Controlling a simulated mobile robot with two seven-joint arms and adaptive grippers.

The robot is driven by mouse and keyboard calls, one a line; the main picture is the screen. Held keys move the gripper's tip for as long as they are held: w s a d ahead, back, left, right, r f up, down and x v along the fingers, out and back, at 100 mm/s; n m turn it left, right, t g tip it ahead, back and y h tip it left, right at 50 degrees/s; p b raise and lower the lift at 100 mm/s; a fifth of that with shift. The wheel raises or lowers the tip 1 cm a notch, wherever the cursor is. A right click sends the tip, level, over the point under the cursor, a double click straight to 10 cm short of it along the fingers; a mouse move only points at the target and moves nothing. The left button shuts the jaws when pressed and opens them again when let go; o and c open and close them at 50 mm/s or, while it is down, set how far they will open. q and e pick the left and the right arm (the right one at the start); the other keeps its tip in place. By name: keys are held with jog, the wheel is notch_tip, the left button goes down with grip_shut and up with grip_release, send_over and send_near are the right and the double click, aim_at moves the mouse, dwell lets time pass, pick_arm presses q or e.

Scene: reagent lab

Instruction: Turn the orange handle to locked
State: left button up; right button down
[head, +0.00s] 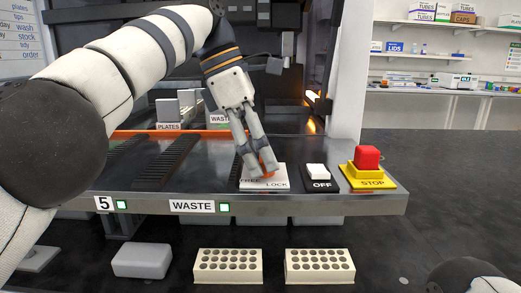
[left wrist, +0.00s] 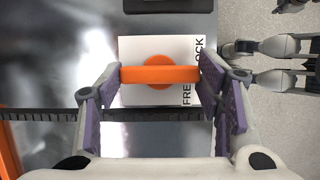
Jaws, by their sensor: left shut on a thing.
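The orange handle (left wrist: 160,74) is a bar on a round hub, mounted on a white plate (left wrist: 134,47) lettered FREE and LOCK. The plate lies on the dark bench top near its front edge and also shows in the head view (head: 263,184). My left gripper (left wrist: 160,80) reaches down over the plate and is shut on the bar, one finger at each end. In the wrist view the bar runs across, its right end between the two words. In the head view the fingers hide most of the handle. Part of my right arm (head: 470,275) shows at lower right; its jaw state is unclear.
Right of the plate are a white OFF switch (head: 317,172) and a red STOP button (head: 367,158) on a yellow base. Slotted black strips (head: 165,163) lie to the left. Pale racks (head: 228,266) with holes stand below the bench front.

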pick_arm(q)
jog(key=o, duration=1.2)
jog(key=shift+c, duration=0.2)
